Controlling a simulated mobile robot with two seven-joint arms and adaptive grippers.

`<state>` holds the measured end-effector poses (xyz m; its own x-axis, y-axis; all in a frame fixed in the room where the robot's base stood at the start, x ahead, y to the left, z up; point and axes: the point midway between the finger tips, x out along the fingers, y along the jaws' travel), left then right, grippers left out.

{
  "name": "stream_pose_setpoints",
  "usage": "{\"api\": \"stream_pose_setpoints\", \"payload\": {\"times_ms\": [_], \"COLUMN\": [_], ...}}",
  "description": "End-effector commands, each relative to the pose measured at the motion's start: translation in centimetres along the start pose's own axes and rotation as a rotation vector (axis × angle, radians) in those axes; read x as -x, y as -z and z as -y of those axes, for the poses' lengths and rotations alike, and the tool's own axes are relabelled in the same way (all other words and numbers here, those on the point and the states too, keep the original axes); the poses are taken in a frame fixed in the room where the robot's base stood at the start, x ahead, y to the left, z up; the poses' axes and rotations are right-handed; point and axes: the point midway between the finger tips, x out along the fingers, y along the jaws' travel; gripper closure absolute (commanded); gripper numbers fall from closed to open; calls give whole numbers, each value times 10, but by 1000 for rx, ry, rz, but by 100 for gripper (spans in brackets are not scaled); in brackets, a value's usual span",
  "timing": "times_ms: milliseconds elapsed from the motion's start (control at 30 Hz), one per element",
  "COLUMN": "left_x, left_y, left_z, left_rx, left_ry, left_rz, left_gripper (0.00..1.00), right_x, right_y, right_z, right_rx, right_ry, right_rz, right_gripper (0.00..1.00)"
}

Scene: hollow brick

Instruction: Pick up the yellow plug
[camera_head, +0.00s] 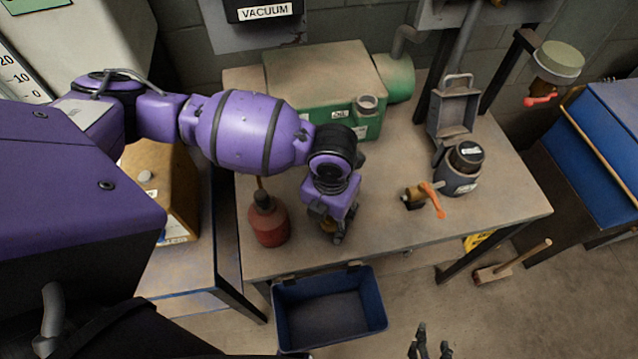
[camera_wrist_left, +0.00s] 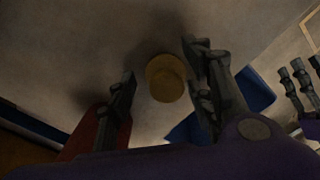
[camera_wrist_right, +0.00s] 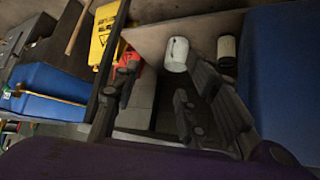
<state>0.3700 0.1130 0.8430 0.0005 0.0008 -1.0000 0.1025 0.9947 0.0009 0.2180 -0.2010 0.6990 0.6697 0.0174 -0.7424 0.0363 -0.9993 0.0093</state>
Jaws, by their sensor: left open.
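The yellow plug (camera_wrist_left: 166,78) shows in the left wrist view as a round, dull yellow piece on the table, between the two fingers of my left gripper (camera_wrist_left: 162,68). The fingers are open, with a visible gap on the plug's left side. In the head view my left gripper (camera_head: 337,236) points down at the front of the table, and the plug is mostly or wholly hidden behind it. My right gripper (camera_head: 431,343) is at the bottom edge of the head view, empty, with its fingers apart.
A red bottle (camera_head: 268,222) stands just left of my left gripper on the table (camera_head: 400,235). A valve with an orange handle (camera_head: 431,198) lies to the right. A green machine (camera_head: 325,85) stands behind. A blue bin (camera_head: 330,310) sits below the front edge.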

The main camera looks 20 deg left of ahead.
Motion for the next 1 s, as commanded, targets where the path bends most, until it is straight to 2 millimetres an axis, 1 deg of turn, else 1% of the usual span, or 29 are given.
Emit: {"api": "stream_pose_setpoints", "payload": {"times_ms": [67, 167, 300, 367, 400, 633, 767, 867, 967, 1000], "left_x": [2, 2, 2, 2, 2, 3, 9, 20, 37, 44], "left_y": [-2, -2, -2, -2, -2, -2, -2, -3, -3, 2], "left_z": [0, 0, 0, 0, 0, 0, 0, 0, 1, 8], "left_rx": [-1, -1, 0, 0, 0, 0, -1, 0, -1, -5], "left_ry": [0, 0, 0, 0, 0, 0, 1, 1, 2, 4], "left_rz": [4, 4, 4, 4, 4, 4, 6, 7, 9, 7], "left_gripper": [52, 64, 82, 90, 92, 92, 92, 92, 92, 92], "right_x": [-1, -3, -4, -4, -4, -4, -2, 0, 1, 1], "right_y": [3, 6, 10, 10, 10, 8, 6, 4, 4, 4], "right_z": [1, 2, 4, 4, 4, 5, 5, 4, 4, 3], "right_rx": [0, -1, -5, -8, -9, -14, -15, -15, -13, -12], "right_ry": [1, 2, 4, 4, 4, 3, 2, 1, 0, 0], "right_rz": [-4, -10, -16, -17, -17, -14, -10, -7, -6, -6], "right_gripper": [60, 60, 60, 60, 60, 60, 60, 60, 60, 60]}}
